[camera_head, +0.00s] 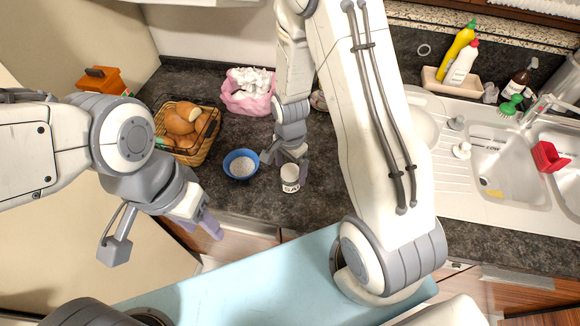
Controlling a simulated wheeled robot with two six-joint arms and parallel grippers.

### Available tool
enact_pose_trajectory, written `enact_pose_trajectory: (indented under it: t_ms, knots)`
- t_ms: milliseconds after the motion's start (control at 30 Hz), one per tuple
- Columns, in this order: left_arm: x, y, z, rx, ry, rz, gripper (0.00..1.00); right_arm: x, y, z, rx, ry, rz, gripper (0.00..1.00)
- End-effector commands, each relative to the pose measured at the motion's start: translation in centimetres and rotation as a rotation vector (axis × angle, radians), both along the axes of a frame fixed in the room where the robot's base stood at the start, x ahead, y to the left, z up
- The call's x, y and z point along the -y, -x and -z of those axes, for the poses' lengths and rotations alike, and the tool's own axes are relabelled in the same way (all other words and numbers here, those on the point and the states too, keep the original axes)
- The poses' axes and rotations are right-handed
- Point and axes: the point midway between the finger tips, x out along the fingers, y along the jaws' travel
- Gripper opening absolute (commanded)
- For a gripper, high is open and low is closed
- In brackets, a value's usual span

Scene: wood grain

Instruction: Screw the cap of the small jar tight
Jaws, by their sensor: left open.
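The small jar (290,185) stands upright on the dark counter, with a pale cap (290,171) on top and dark print on its side. How tightly the cap sits cannot be told. My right gripper (284,168) reaches down from behind, at the jar. Its fingers are spread, one close to the jar's right side and the other off to the left; whether it touches cannot be told. My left gripper (198,226) is open and empty, in front of the counter's edge at left.
A blue bowl (229,174) with pale contents stands left of the jar. A bread basket (204,149) and a pink bag (242,105) are behind it. The sink (500,165), bottles and a red item (547,157) are at right. Counter right of the jar is partly hidden by my arm.

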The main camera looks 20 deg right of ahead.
Motion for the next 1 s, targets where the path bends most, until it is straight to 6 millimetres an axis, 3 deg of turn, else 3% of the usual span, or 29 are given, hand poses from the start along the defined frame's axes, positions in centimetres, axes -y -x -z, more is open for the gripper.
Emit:
enact_pose_trajectory:
  t_ms: [367, 800, 1000]
  knots:
    - [0.0, 0.0, 0.2, 0.000, 0.000, 0.003, 0.50, 0.0, -0.2, -0.9, 0.008, 0.000, -0.002, 0.96]
    - [0.0, 0.0, 1.4, 0.000, 0.000, 0.000, 0.50, 0.0, -0.2, -8.2, 0.008, 0.000, -0.002, 0.96]
    - [0.0, 0.0, 1.6, 0.000, 0.000, 0.000, 0.50, 0.0, -0.1, -10.2, 0.003, 0.000, -0.001, 0.96]
